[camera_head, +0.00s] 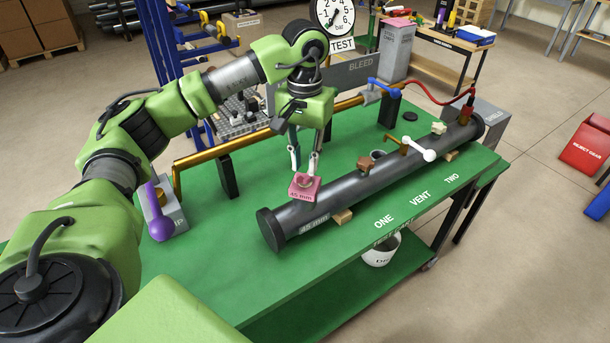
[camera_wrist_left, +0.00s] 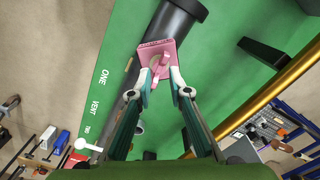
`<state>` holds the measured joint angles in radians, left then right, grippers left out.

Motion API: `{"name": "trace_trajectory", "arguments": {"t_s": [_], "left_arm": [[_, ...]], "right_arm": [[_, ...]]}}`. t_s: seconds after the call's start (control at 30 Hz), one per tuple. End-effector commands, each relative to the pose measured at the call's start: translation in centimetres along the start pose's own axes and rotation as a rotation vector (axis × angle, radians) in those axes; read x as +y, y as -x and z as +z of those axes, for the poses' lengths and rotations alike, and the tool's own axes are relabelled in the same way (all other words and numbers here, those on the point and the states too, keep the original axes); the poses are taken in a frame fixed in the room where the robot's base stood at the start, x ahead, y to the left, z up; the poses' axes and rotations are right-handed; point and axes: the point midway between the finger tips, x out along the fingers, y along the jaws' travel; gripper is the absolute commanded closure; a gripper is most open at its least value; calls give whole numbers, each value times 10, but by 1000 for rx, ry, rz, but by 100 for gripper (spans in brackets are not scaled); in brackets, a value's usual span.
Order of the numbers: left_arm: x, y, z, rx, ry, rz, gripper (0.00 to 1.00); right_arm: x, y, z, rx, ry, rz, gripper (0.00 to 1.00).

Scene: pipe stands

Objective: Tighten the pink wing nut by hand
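In the head view the nut is small and partly behind a fingertip. My left gripper (camera_head: 305,164) points down at it from above. In the left wrist view my left gripper (camera_wrist_left: 162,86) has its two fingertips apart, one on each side of the nut, over the plate's edge. I see a gap between fingers and nut; contact is not clear. My right gripper is not in view.
The pipe rests on wooden blocks on a green table (camera_head: 270,290). A white-handled valve (camera_head: 420,149) and a brown fitting (camera_head: 364,165) stand along it. A copper pipe (camera_head: 215,152) runs behind. A purple-handled lever (camera_head: 157,215) stands at left. The table's front is clear.

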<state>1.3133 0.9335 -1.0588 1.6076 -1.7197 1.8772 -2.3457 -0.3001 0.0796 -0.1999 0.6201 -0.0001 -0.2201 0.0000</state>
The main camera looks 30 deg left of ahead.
Motion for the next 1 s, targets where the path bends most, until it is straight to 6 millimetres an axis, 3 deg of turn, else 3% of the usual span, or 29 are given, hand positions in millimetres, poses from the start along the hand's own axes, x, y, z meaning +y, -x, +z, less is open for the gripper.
{"name": "trace_trajectory", "arguments": {"t_s": [0.47, 0.83, 1.0], "left_arm": [[0, 57, 0, 1, 0, 1, 82], [0, 59, 0, 1, 1, 1, 82], [0, 75, -1, 5, 1, 2, 82]], "right_arm": [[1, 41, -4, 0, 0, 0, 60], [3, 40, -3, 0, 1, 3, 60], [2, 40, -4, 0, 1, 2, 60]]}}
